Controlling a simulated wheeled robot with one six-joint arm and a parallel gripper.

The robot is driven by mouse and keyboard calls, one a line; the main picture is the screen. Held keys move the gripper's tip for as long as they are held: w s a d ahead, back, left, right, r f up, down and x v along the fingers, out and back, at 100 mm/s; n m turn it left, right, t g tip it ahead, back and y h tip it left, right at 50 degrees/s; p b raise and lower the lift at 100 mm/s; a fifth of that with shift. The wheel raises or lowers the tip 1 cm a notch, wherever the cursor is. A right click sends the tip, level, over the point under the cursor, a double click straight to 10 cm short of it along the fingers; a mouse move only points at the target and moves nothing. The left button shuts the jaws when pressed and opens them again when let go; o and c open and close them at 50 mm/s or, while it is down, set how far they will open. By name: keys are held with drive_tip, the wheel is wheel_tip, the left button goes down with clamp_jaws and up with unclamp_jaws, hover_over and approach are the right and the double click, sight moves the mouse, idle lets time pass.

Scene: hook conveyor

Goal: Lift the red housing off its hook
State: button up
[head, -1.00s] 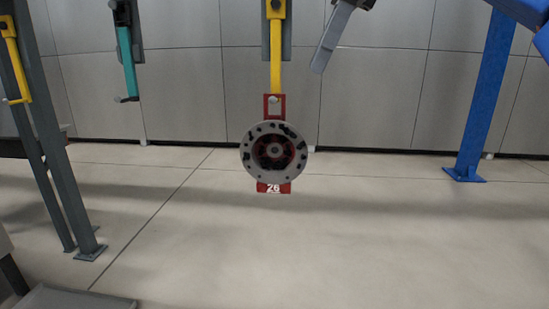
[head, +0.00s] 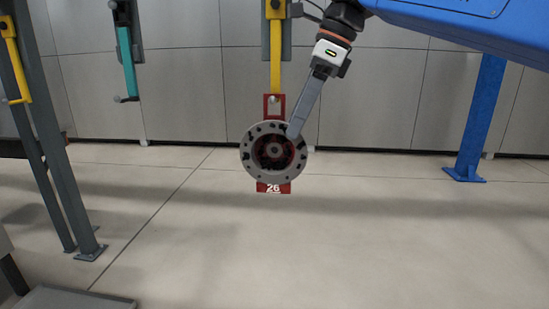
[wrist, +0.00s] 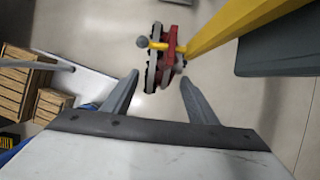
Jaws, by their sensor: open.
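The red housing (head: 273,187) has a grey round flange with holes facing me and a "26" plate at its bottom. It hangs by its red top bracket on the yellow hook (head: 276,62). My gripper (head: 292,136) reaches down from the upper right, and a finger overlaps the flange's upper right edge in the head view; contact cannot be told. In the wrist view my gripper (wrist: 160,79) is open and empty. The housing (wrist: 168,45) shows edge-on just beyond the gap between the fingertips, with the yellow hook (wrist: 222,27) passing through its bracket.
A teal hook (head: 127,62) and another yellow hook (head: 15,60) hang to the left. Grey posts (head: 62,170) stand at left and a blue post (head: 482,110) at right. Wooden crates (wrist: 25,80) show in the wrist view. The floor below the housing is clear.

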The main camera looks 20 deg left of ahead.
drive_tip(key=shift+x, duration=0.85)
drive_tip(key=c, duration=1.1)
drive_tip(key=shift+a+r, duration=0.1)
drive_tip(key=shift+r, duration=1.65)
drive_tip(key=shift+s+d+r, duration=0.2)
drive_tip(key=shift+s+d, duration=0.5)
drive_tip(key=shift+s, duration=2.2)
drive_tip(key=shift+s+d+r, duration=0.2)
drive_tip(key=shift+s+d, duration=0.55)
drive_tip(key=shift+s, duration=2.15)
drive_tip(key=shift+s+d+r, duration=0.25)
drive_tip(key=shift+s+d, duration=0.45)
drive_tip(key=shift+s, duration=2.25)
